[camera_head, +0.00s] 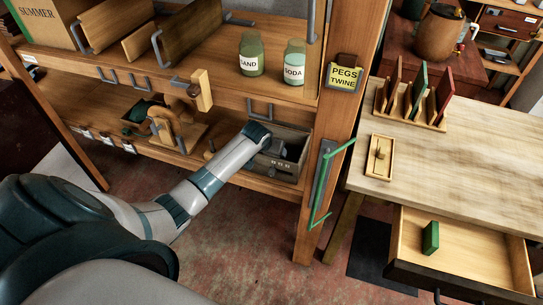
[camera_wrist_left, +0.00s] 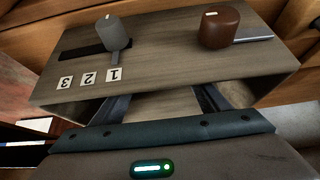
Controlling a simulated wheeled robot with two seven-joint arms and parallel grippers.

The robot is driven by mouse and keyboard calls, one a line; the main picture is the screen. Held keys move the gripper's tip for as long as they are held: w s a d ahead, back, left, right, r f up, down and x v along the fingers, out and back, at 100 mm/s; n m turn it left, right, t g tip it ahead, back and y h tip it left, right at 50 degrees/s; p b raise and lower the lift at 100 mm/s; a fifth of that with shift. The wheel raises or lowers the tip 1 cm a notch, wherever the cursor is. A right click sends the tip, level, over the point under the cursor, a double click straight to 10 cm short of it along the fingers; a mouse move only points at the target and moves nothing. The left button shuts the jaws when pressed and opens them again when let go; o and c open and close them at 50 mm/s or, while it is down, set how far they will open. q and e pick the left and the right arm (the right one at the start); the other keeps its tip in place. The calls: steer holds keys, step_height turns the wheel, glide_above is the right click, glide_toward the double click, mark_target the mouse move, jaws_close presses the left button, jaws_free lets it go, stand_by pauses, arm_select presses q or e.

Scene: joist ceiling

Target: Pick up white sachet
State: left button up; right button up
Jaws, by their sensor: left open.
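I cannot make out a white sachet in either view. My left arm reaches in from the left to the lower shelf, and my left gripper (camera_head: 284,153) is at a small grey-brown box (camera_head: 277,174). In the left wrist view the two fingers of my left gripper (camera_wrist_left: 163,100) are apart, with no item clearly held between them. Their tips are hidden behind the near edge of the box face (camera_wrist_left: 160,65). That face carries a grey knob (camera_wrist_left: 113,32), a brown knob (camera_wrist_left: 219,28) and upside-down number labels. The box's inside is mostly hidden. My right gripper is not in view.
The upper shelf holds a green jar (camera_head: 251,54) and a SODA jar (camera_head: 294,62). A wooden post (camera_head: 334,120) stands just right of the box. A table (camera_head: 480,130) bears a rack and small tray (camera_head: 379,172); its open drawer (camera_head: 470,250) holds a green block (camera_head: 431,238).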

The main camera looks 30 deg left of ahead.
arm_select(q)
steer(key=shift+w+a+f, duration=0.15)
steer(key=shift+w+f, duration=0.25)
steer(key=shift+f, duration=0.2)
steer(key=c, duration=1.1)
